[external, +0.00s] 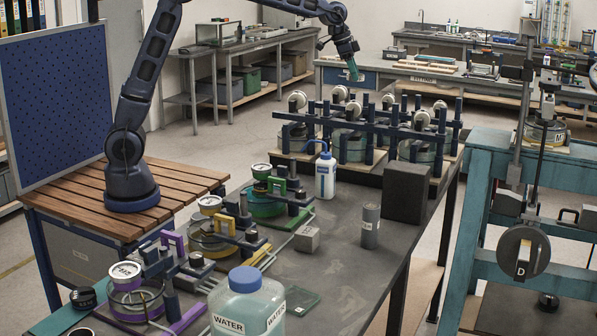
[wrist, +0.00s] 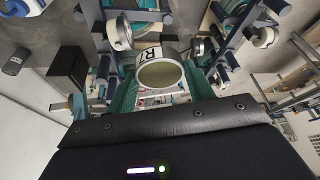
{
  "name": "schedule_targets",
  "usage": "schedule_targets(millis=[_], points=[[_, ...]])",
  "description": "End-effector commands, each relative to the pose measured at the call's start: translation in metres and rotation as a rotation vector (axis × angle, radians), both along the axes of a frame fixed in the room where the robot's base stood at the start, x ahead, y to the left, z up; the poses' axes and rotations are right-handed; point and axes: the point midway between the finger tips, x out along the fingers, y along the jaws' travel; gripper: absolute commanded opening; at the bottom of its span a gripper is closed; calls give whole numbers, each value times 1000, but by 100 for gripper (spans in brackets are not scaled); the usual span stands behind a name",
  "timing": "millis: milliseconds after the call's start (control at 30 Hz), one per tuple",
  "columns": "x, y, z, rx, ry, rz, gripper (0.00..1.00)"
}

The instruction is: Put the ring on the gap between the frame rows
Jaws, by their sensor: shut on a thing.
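My gripper (external: 352,68) is raised above and behind the dark blue frame rows (external: 385,129), with its teal fingers pointing down. In the wrist view, the teal fingers of my gripper (wrist: 160,88) stand on either side of a pale grey ring (wrist: 150,54) with a black-marked white label and an olive inside. The gripper is shut on this ring, and frame parts show beyond it. The ring cannot be made out clearly in the external view. The frame rows stand at the far end of the dark bench, with round pale weights and glass vessels among them. The gap between the rows is partly hidden by bars.
A white wash bottle (external: 325,176) with a blue cap, a dark block (external: 405,192) and a grey cylinder (external: 370,226) stand in front of the frames. Smaller coloured frames line the bench's left side. A teal stand (external: 480,190) is at the right.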

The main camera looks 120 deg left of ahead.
Motion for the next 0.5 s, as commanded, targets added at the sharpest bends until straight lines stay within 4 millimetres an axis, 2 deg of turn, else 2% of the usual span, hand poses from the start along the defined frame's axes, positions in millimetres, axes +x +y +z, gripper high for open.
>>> schedule_targets(millis=[33, 200, 333, 500], points=[[-17, 17, 1, 1, -2, 43, 25], [-74, 64, 1, 1, -7, 186, 25], [-115, 94, 2, 3, -14, 284, 25], [-155, 118, 2, 2, -19, 376, 25]])
